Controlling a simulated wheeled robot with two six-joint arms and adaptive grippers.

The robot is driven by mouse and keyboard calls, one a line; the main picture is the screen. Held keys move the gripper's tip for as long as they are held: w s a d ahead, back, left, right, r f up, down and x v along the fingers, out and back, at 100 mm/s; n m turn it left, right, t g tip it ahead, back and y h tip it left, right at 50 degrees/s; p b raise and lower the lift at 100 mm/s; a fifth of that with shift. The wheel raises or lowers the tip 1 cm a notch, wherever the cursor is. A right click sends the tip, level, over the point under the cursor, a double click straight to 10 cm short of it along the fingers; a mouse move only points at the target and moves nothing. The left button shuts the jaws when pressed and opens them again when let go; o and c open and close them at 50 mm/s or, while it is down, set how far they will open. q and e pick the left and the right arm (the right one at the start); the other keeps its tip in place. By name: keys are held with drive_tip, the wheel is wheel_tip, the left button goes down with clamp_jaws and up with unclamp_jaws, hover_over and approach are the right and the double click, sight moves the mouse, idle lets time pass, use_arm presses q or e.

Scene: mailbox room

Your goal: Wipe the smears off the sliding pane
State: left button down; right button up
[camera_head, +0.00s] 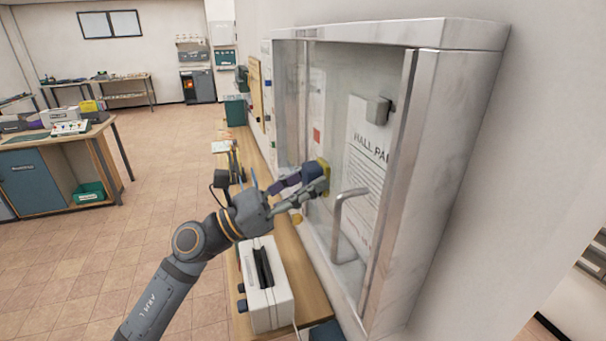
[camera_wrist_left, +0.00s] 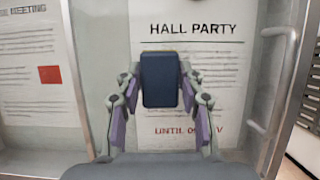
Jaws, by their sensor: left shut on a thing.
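My left gripper (camera_head: 318,180) is shut on a dark blue block (camera_wrist_left: 161,80), which looks like a wiping pad and has a yellowish face in the head view (camera_head: 324,166). The block is at the front of the glass pane (camera_head: 335,95) of a metal-framed wall case. I cannot tell whether it touches the glass. The pane has a bent metal handle (camera_head: 339,225) to the right of the gripper, also in the left wrist view (camera_wrist_left: 287,75). I cannot make out clear smears; the gripper and block hide part of the pane. My right gripper is not in view.
Behind the glass hangs a "HALL PARTY" notice (camera_wrist_left: 196,40). A grey block (camera_head: 377,110) sits near the pane's upper right. Below the case, a wooden shelf (camera_head: 306,268) carries a white device (camera_head: 266,300) under my arm. Open tiled floor lies left.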

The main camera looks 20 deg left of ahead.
sight(337, 182)
use_arm(q)
drive_tip(key=shift+s+d, duration=0.45)
drive_tip(key=shift+s, duration=0.25)
drive_tip(key=shift+s+d+r+p, duration=0.1)
drive_tip(key=shift+s+d+p, duration=0.3)
drive_tip(key=shift+s, duration=0.2)
drive_tip(key=shift+s+d+p, duration=0.35)
drive_tip(key=shift+s+d, duration=0.05)
drive_tip(key=shift+s, duration=0.15)
drive_tip(key=shift+s+d, duration=0.25)
drive_tip(key=shift+s, duration=0.15)
